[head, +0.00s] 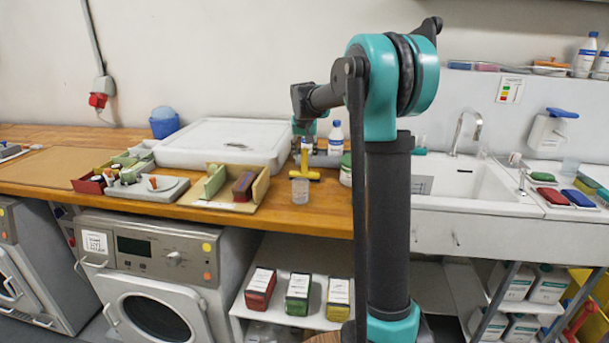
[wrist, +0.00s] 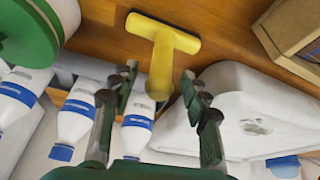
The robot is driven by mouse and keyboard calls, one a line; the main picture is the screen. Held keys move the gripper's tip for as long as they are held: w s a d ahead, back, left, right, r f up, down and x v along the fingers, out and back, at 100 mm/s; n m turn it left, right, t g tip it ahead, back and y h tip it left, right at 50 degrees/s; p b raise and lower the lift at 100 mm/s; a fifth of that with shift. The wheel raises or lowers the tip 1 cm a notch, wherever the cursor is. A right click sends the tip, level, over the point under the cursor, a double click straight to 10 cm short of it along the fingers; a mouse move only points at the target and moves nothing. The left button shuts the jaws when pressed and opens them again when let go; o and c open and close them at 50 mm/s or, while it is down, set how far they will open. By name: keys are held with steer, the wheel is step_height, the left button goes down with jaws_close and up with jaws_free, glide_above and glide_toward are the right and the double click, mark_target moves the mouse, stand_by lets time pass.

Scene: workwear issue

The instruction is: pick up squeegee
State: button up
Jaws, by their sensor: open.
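The yellow squeegee (head: 305,174) is at the wooden counter, just behind a clear cup in the head view. In the wrist view the squeegee (wrist: 163,48) shows its crossbar with a dark edge over the wood and its handle reaching toward my gripper. My gripper (wrist: 159,88) is open, with the handle's end between its two fingertips in the picture. I cannot tell whether either finger touches it. In the head view my gripper (head: 304,130) is small and partly hidden by my wrist, above the handle.
A large white tub (head: 222,143) stands left of the squeegee, and the clear cup (head: 300,191) in front. White bottles with blue labels (wrist: 76,118) and a green-lidded container (wrist: 22,30) are close on the other side. A cardboard box (head: 228,187) sits at the counter's front.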

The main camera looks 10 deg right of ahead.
mark_target(304, 160)
steer(key=x, duration=0.4)
steer(key=shift+f, duration=0.25)
jaws_close()
